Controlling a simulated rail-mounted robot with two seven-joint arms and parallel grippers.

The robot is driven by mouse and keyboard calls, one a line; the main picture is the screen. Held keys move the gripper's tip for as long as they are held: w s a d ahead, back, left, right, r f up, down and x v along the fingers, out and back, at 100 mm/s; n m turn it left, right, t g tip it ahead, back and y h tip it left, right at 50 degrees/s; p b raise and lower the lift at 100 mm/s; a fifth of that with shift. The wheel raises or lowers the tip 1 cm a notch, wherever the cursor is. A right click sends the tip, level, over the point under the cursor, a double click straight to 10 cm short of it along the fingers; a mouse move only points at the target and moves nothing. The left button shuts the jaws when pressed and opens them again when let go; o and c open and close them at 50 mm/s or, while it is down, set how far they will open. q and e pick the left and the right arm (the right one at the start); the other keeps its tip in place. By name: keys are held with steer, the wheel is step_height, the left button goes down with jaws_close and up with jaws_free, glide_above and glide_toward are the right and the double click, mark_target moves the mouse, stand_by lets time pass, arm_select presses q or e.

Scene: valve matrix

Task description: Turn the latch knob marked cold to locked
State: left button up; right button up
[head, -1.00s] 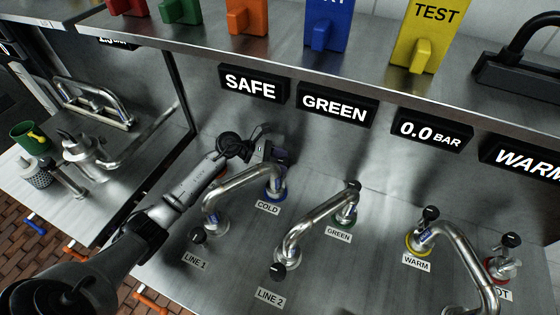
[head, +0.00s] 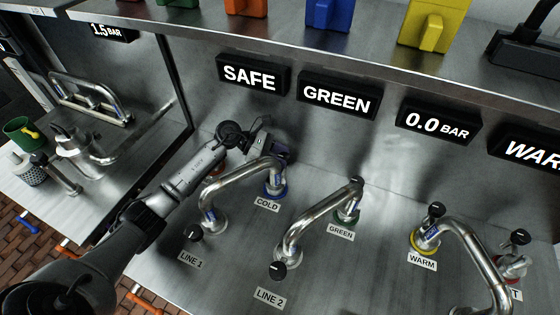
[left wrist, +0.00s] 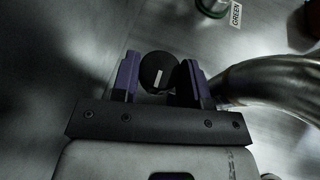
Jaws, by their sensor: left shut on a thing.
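The cold label (head: 267,204) is on the steel panel, below a fitting with a blue collar (head: 275,192). My left gripper (head: 277,155) is over the top of this fitting, and its arm comes in from the left. In the left wrist view the two purple-sided fingers of the left gripper (left wrist: 160,82) are shut on a round black knob (left wrist: 158,71) with a white mark on its top. In the head view the gripper hides the knob, and I cannot read a locked mark. My right gripper is not in view.
A curved steel pipe (head: 240,173) runs close beside the cold fitting. Other knobs stand at line 1 (head: 194,232), line 2 (head: 277,270), green (head: 357,183) and warm (head: 436,210). Displays, including SAFE (head: 250,76), hang under the shelf above.

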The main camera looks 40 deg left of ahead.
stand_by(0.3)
arm_select(q)
steer(key=o, duration=0.6)
steer(key=shift+o, duration=0.2)
steer(key=v, duration=1.4)
steer(key=shift+d+r, duration=0.1)
steer(key=shift+d, duration=0.05)
